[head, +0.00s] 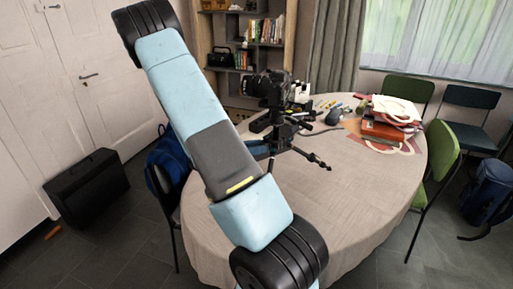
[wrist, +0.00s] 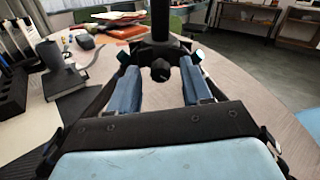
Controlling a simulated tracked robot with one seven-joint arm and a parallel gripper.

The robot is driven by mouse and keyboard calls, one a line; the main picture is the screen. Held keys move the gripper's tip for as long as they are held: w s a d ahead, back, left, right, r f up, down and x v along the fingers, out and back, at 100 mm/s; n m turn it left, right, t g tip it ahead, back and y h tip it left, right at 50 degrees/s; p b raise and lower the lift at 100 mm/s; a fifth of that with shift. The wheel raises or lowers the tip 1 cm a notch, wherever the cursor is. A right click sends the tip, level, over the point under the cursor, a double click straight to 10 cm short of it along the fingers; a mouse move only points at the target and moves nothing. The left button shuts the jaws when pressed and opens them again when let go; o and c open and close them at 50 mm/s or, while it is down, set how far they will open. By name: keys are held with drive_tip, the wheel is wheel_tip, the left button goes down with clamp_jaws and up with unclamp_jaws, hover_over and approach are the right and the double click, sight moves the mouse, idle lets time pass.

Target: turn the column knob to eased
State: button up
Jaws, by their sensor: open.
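The black column knob (wrist: 160,71) faces me in the wrist view, at the foot of the dark upright column (wrist: 160,22). My gripper (wrist: 159,66) is open, with one blue finger on each side of the knob and a gap at both sides. I cannot tell how far the fingertips reach past the knob. In the head view the black tripod (head: 281,132) stands on the round table (head: 330,205) with a camera (head: 266,86) on top. My arm hides part of it, and the knob cannot be made out there. No setting marks are readable.
Red and orange books (head: 384,131) with papers lie at the table's right back. A dark mug (head: 333,116) and small items are near the tripod. The front of the table is clear.

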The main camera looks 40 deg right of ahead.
clamp_jaws()
idle(0.3)
drive_tip(key=shift+m, duration=0.3)
unclamp_jaws()
drive_tip(key=v, duration=1.4)
